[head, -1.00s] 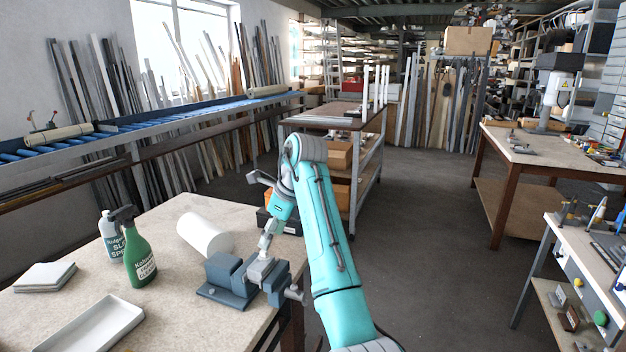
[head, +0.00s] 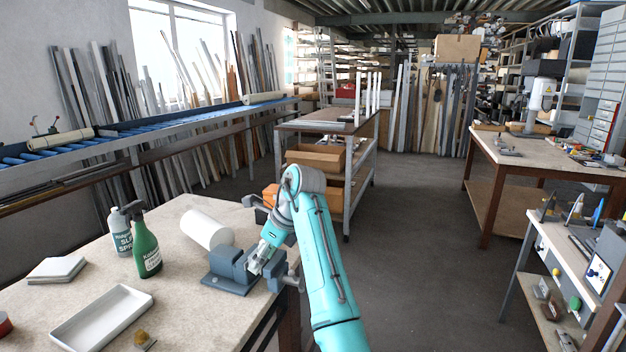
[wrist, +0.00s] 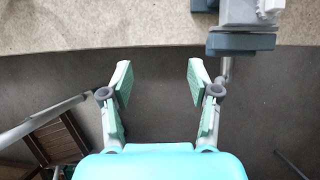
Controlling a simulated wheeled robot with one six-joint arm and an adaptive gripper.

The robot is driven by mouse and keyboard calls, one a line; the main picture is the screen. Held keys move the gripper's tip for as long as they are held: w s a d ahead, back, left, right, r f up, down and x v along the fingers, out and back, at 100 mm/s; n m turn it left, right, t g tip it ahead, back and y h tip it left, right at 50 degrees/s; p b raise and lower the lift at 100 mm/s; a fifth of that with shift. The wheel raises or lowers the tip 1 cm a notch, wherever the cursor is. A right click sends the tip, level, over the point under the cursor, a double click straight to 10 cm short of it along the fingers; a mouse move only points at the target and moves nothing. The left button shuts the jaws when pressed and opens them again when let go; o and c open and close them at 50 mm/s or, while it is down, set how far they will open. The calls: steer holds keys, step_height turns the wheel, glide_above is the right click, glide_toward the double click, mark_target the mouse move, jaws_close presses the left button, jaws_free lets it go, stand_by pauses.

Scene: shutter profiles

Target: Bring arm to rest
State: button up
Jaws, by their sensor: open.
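My turquoise arm (head: 322,250) reaches forward from the lower middle of the head view and bends down at its elbow. My gripper (wrist: 160,75) is open and empty in the wrist view, its two green-padded fingers apart over the grey floor, just off the bench edge. In the head view my gripper (head: 257,262) shows small in front of the blue-grey vise (head: 228,272) and hides part of it. The vise also shows at the top right of the wrist view (wrist: 240,42); I cannot tell how near it is to my fingers.
A cart (head: 350,190) stands ahead. Workbenches stand at right. Open floor (head: 420,230) lies between.

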steer(key=s+a+f+m+y, duration=0.1)
steer(key=s+f+y, duration=0.25)
steer(key=f, duration=0.45)
steer(key=s+a+f+m+y, duration=0.1)
steer(key=s+a+f+y, duration=0.15)
steer(key=s+f, duration=0.4)
steer(key=s+d+f+m+t+y, duration=0.1)
steer(key=s+d+f+m+y, duration=0.1)
steer(key=s+f+m+y, duration=0.3)
steer(key=s+d+f+y, duration=0.1)
steer(key=s+f, duration=0.2)
steer(key=s, duration=0.4)
steer(key=s+d+n+t+h, duration=0.4)
steer(key=s+d+n, duration=0.5)
steer(key=s, duration=0.4)
steer(key=s+d+r+n+t+h, duration=0.1)
steer(key=s+d+n+t+h, duration=0.3)
steer(key=s+d+n+h, duration=0.3)
steer(key=s+d+r+n+t+h, duration=0.1)
steer(key=s+d+n+t+h, duration=0.3)
steer(key=s+d+n, duration=0.9)
steer(key=s+d+h, duration=0.1)
steer(key=s+h, duration=0.1)
steer(key=s, duration=0.5)
steer(key=shift+s+d, duration=0.35)
steer(key=shift+d, duration=0.05)
